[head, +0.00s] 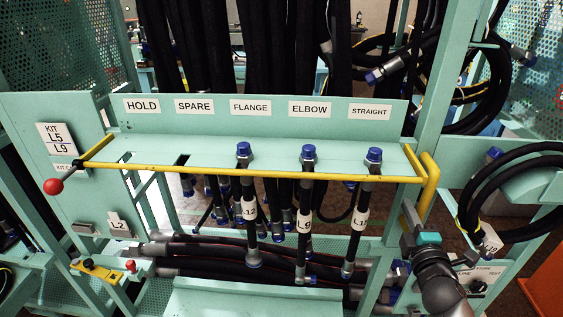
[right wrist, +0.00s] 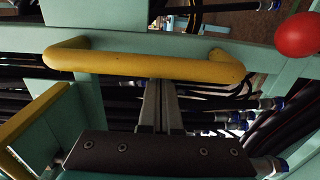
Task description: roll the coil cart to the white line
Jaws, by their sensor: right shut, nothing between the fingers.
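Black hose coils (head: 515,195) hang on a teal frame at the right of the head view. I cannot tell where the coil cart's frame ends and the hose rack begins. A yellow bar handle (head: 430,185) stands at the right end of the rack; a yellow handle also crosses the right wrist view (right wrist: 150,65). My right gripper (head: 407,213) is just below the handle in the head view. Its fingers are shut and empty, with tips close to the handle in the right wrist view; contact is unclear. My left gripper and the white line are not in view.
A teal rack panel (head: 255,118) with labelled slots holds three blue-capped hoses (head: 308,190). A yellow bar (head: 250,173) with a red knob (head: 53,186) runs along its front. Hoses (head: 220,252) lie below. An orange object (head: 545,285) is at lower right.

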